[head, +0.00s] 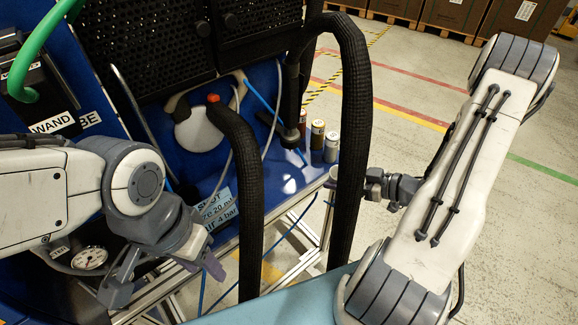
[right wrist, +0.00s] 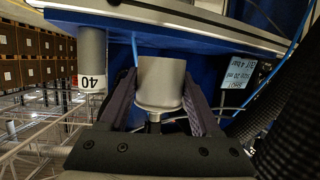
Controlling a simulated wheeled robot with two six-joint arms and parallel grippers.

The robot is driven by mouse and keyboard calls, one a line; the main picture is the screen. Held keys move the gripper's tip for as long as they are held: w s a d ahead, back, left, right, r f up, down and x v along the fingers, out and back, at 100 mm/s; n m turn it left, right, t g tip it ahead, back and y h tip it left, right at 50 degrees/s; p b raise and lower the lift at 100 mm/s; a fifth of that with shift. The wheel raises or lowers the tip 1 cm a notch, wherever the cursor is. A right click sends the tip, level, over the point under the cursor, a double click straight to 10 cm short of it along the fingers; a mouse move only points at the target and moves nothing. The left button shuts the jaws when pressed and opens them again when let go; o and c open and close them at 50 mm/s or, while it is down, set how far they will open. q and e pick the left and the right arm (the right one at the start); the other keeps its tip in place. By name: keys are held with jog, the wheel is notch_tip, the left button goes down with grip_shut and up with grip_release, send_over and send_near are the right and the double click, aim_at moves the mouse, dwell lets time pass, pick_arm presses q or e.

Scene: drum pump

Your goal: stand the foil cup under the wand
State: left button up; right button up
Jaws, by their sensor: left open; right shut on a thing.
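The foil cup (right wrist: 160,82) is a plain silver-grey cylinder in the right wrist view. It sits between the two dark fingers of my right gripper (right wrist: 160,100), which is shut on it. A black upright rod (head: 292,85), possibly the wand, stands at the back of the blue bench. My left gripper (head: 165,277) is open and empty at the bench's front left.
Thick black hoses (head: 352,130) arch between my right wrist and the bench. Several small cans (head: 317,134) stand at the bench's right edge. A cylinder labelled 40 (right wrist: 92,50) is beside the cup. Floor at right is open.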

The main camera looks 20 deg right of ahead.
jog(key=p, duration=0.2)
send_over(290, 173)
notch_tip(290, 173, down, 3)
jog(key=shift+f, duration=0.2)
jog(key=shift+f, duration=0.2)
jog(key=o, duration=1.5)
jog(key=shift+c, duration=0.2)
